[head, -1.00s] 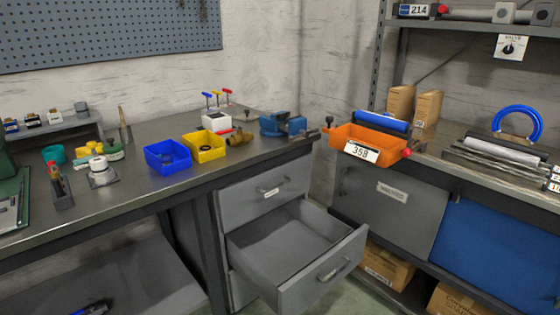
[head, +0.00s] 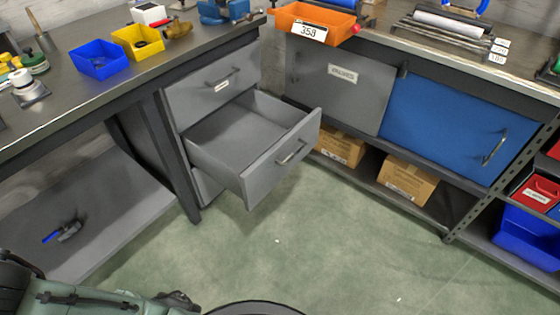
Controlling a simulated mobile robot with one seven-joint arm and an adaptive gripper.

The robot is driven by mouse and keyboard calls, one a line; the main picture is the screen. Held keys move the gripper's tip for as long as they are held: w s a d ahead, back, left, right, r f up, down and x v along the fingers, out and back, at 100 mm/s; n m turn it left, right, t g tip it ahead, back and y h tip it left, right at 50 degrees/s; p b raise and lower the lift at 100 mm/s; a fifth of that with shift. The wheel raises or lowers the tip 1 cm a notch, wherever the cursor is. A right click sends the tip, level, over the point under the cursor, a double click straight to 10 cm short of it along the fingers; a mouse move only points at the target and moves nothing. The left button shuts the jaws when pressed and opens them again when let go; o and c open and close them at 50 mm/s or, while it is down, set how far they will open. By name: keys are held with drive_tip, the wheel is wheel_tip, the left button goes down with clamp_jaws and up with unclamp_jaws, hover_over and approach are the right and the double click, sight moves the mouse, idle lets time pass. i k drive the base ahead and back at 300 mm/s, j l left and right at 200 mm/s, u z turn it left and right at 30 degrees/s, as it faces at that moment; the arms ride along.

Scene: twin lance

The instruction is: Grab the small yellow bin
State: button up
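The small yellow bin (head: 150,52) stands on the dark workbench top at the upper left of the head view. It is upright, and some dark small items lie inside it. A blue bin (head: 98,68) of similar shape stands just left of it. I cannot make out my gripper in the head view.
A drawer (head: 250,175) below the bench corner is pulled open into the room. An orange bin labelled 358 (head: 318,14) stands on the right bench. A brass fitting (head: 178,28) lies right of the yellow bin. The green floor (head: 330,250) in front is clear.

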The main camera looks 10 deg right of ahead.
sight(127, 37)
drive_tip(key=i+j, duration=0.25)
drive_tip(key=i, duration=0.25)
drive_tip(key=i+j, duration=0.2)
drive_tip(key=i, duration=0.25)
drive_tip(key=i+j+u, duration=0.1)
drive_tip(key=i+j, duration=0.15)
drive_tip(key=i, duration=0.25)
drive_tip(key=i+j, duration=0.2)
drive_tip(key=i, duration=0.25)
